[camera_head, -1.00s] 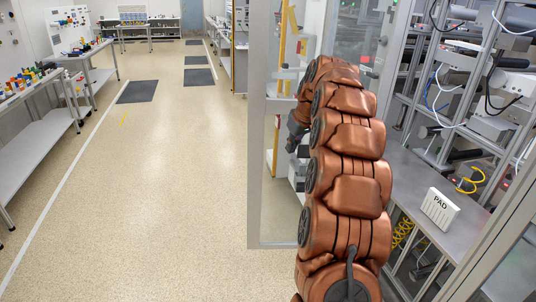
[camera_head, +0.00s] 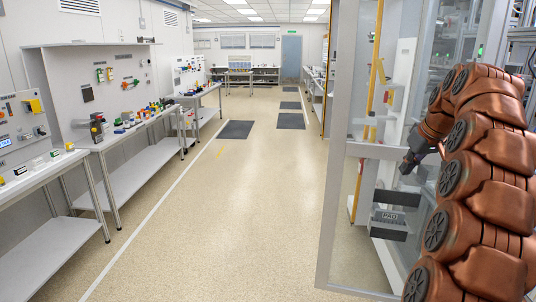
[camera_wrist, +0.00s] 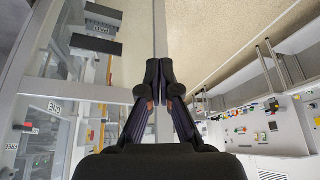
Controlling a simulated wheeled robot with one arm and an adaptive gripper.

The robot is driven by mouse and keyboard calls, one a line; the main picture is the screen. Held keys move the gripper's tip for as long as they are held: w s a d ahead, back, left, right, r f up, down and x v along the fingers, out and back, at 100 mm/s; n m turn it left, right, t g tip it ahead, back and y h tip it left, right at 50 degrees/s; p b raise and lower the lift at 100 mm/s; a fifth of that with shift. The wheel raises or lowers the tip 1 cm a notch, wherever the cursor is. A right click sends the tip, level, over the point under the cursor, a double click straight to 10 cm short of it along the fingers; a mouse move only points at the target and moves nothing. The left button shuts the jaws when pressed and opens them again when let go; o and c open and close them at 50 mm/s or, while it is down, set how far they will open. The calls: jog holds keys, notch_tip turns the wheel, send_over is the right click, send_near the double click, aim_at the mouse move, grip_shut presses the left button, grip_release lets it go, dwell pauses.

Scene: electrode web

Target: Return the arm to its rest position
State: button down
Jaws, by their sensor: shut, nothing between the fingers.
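My copper-coloured arm (camera_head: 475,180) stands at the right of the head view, bent over at the top. My dark gripper (camera_head: 404,170) hangs from its end, pointing down and left in front of the glass partition. In the wrist view my gripper (camera_wrist: 160,75) has its two fingers together at the tips, with nothing between them. The floor shows beyond the fingertips. My gripper appears apart from everything around it, though its distance from the glass is hard to judge.
A framed glass partition (camera_head: 345,150) stands close beside my arm. Dark trays labelled PAD (camera_head: 388,226) show below my gripper, and also in the wrist view (camera_wrist: 92,45). Workbenches (camera_head: 140,125) with small parts line the left wall. The aisle floor (camera_head: 240,200) is clear.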

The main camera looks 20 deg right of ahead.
jog(key=w+a+f+g+y, duration=0.1)
jog(key=w+a+f, duration=0.2)
jog(key=a, duration=0.7)
jog(key=s+a+f+n+g, duration=0.1)
jog(key=s+a+f, duration=0.1)
jog(key=s+a, duration=0.45)
jog(key=s+a+f+g, duration=0.1)
jog(key=s+a, duration=0.2)
jog(key=a, duration=0.6)
jog(key=s+a+f+g, duration=0.1)
jog(key=s+a+f, duration=0.3)
jog(key=s, duration=0.6)
jog(key=s+a+f+g, duration=0.1)
jog(key=s+a+f, duration=0.2)
jog(key=s+f, duration=0.3)
jog(key=s+a+f+g, duration=0.2)
jog(key=s+a+f, duration=0.2)
jog(key=s, duration=0.9)
jog(key=shift+s+a+f+h, duration=0.3)
jog(key=shift+s+a+f, duration=0.1)
jog(key=shift+f, duration=0.2)
jog(key=shift+d, duration=0.1)
